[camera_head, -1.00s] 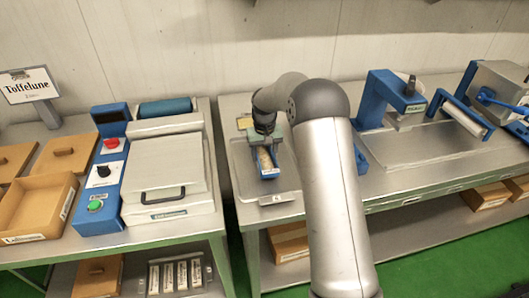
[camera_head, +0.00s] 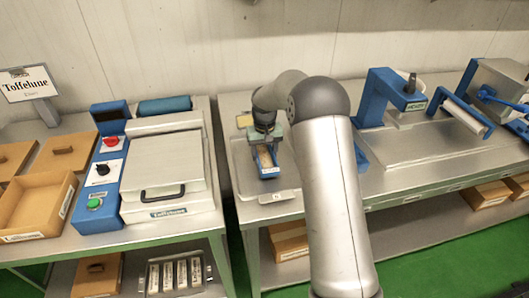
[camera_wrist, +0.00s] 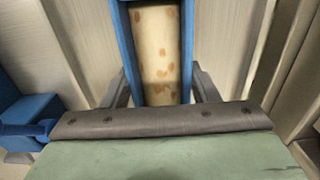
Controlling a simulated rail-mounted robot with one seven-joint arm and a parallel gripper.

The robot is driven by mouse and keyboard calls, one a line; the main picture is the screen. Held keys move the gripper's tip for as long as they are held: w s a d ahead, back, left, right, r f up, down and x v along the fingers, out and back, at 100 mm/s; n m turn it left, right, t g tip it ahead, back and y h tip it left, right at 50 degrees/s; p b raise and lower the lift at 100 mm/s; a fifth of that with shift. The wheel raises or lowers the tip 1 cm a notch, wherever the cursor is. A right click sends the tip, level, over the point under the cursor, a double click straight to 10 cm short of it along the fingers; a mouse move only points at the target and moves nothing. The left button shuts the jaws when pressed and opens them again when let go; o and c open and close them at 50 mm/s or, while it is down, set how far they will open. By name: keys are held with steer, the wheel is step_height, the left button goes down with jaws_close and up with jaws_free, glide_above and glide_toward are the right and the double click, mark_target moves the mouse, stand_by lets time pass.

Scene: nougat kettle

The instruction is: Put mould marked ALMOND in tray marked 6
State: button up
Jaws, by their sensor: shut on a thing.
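The mould is a narrow blue trough (camera_head: 269,172) filled with a beige bar that has brown spots. No ALMOND mark can be read on it. My gripper (camera_head: 266,142) is shut on the mould, and the wrist view shows its dark fingers on both sides of the blue walls (camera_wrist: 187,50). The mould is over a shallow grey metal tray (camera_head: 285,197) at the left end of the right bench. I cannot tell whether it touches the tray. The small label on the tray's front is too small to read surely.
A boxy machine with a black handle (camera_head: 163,192) stands on the left bench across a gap.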

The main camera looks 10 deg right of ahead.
steer(key=shift+f+b, duration=0.45)
steer(key=shift+f, duration=0.05)
stand_by(0.8)
steer(key=o, duration=1.8)
steer(key=shift+r+p, duration=2.25)
steer(key=shift+r, duration=1.75)
steer(key=shift+s, duration=0.1)
